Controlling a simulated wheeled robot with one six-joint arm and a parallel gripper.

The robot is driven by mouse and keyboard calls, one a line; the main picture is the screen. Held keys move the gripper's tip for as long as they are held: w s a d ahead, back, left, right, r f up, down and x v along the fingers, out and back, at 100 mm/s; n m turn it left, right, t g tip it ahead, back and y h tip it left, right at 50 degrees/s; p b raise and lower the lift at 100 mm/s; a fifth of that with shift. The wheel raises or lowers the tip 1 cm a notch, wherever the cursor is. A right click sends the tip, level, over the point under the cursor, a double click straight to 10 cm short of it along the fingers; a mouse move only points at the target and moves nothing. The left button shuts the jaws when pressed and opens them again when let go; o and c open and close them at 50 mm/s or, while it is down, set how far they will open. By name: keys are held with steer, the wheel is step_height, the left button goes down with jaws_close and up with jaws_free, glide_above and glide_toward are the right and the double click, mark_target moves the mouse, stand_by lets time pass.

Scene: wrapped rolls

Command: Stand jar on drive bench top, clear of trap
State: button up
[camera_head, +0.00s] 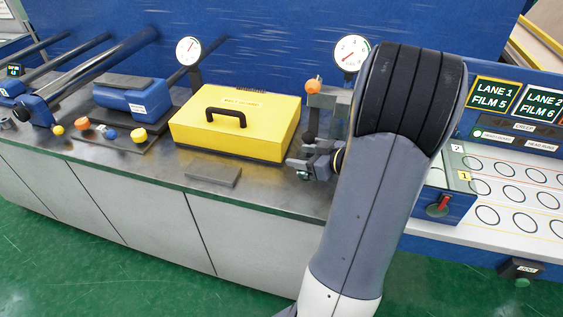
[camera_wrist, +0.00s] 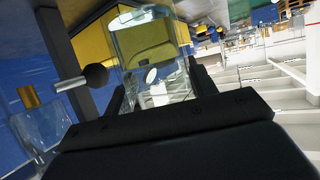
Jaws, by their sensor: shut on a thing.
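My gripper (camera_head: 303,167) is at the right part of the drive bench top (camera_head: 272,189), partly behind my arm in the head view. In the wrist view it is shut on a clear glass jar (camera_wrist: 150,45), which shows between the two dark fingers. In the head view only a small glassy bit below the fingers shows; my gripper and arm hide the rest. I cannot tell whether the jar touches the bench. No part is clearly marked as the trap.
A yellow box (camera_head: 236,125) with a black handle stands left of my gripper. A flat grey block (camera_head: 213,173) lies before it. A blue machine unit (camera_head: 133,96) and knobs stand farther left. Gauges (camera_head: 351,52) rise behind. A lane rack (camera_head: 507,192) is at right.

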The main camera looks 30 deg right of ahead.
step_height(320, 180, down, 8)
steer(key=shift+f+b, duration=0.2)
steer(key=shift+b, duration=0.2)
steer(key=shift+f, duration=0.1)
steer(key=o, duration=1)
steer(key=shift+r, duration=0.2)
steer(key=v, duration=1.2)
steer(key=shift+f, duration=0.1)
